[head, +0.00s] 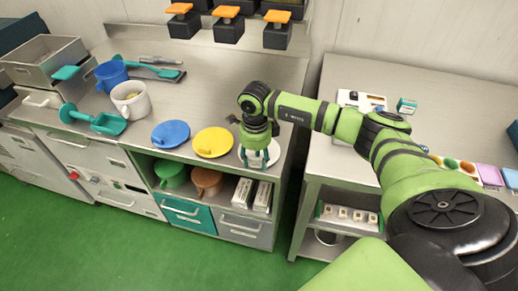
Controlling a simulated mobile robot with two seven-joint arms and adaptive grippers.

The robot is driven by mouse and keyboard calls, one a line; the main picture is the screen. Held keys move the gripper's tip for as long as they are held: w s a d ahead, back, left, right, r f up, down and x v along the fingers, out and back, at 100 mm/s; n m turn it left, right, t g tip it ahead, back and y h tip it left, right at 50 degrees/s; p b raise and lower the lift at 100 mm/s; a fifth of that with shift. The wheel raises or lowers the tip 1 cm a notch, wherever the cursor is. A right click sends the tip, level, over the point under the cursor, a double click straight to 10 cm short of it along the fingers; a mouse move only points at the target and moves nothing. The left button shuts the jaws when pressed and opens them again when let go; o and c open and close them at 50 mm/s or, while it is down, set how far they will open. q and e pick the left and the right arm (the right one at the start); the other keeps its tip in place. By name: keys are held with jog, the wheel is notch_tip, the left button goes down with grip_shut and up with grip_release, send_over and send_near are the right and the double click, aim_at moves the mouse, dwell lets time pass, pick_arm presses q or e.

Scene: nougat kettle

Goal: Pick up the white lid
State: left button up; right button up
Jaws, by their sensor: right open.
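The white lid (274,152) lies near the front right corner of the left steel counter, to the right of the yellow lid (211,142) and the blue lid (170,134). My right gripper (256,154) points down directly over the white lid and hides much of its middle. The gripper is open; I cannot tell whether its fingers touch the lid or straddle a knob. My left gripper is not in view.
A white pot (132,102), a blue pot (111,76) and teal scoops (107,123) stand or lie on the left. Green and brown pots (207,182) sit on the shelf below. A gap separates the counter from the right table (340,80).

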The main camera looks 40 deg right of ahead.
grip_shut()
jog(key=shift+r, duration=0.1)
